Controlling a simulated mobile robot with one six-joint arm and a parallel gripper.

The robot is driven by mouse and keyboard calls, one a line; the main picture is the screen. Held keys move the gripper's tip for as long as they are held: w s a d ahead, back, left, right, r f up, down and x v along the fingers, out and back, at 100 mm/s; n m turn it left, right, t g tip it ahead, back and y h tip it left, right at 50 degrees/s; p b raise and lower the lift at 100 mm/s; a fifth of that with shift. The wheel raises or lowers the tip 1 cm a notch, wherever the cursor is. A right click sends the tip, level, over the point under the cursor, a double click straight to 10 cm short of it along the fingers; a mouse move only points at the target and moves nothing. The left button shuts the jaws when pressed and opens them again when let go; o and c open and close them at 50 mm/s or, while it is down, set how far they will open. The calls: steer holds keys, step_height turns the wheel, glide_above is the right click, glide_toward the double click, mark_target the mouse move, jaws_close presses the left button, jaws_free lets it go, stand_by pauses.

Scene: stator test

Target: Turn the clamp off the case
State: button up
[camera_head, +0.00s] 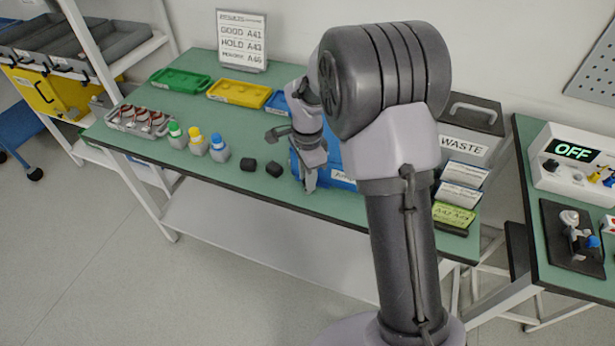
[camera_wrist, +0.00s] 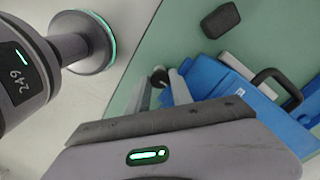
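A blue case (camera_wrist: 235,90) with a black handle (camera_wrist: 275,85) lies at the front edge of the green table. In the head view my arm hides much of the case (camera_head: 342,180). My gripper (camera_head: 309,186) points down at the case's left front side. In the wrist view the gripper's two fingers (camera_wrist: 162,80) stand apart beside the case's edge. A small dark round part (camera_wrist: 159,76) shows between or just beyond the fingertips. It may be the clamp's knob, but I cannot tell whether the fingers touch it. The rest of the clamp is not clear.
Two black blocks (camera_head: 261,167) lie left of my gripper. Several capped bottles (camera_head: 196,142) and a grey tray (camera_head: 142,122) stand farther left. Green (camera_head: 180,82) and yellow (camera_head: 239,94) trays are behind. A waste bin (camera_head: 470,125) stands right of my arm.

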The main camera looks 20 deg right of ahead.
jaws_close()
steer(key=shift+r+n, duration=0.1)
steer(key=shift+n, duration=0.2)
steer(key=n+p, duration=0.2)
steer(key=n, duration=0.1)
steer(key=n+p, duration=0.2)
steer(key=n, duration=0.2)
steer(key=shift+n, duration=0.3)
steer(key=n+p, duration=0.3)
steer(key=n, duration=0.2)
steer(key=shift+n+p, duration=0.85)
steer(key=shift+n, duration=1.45)
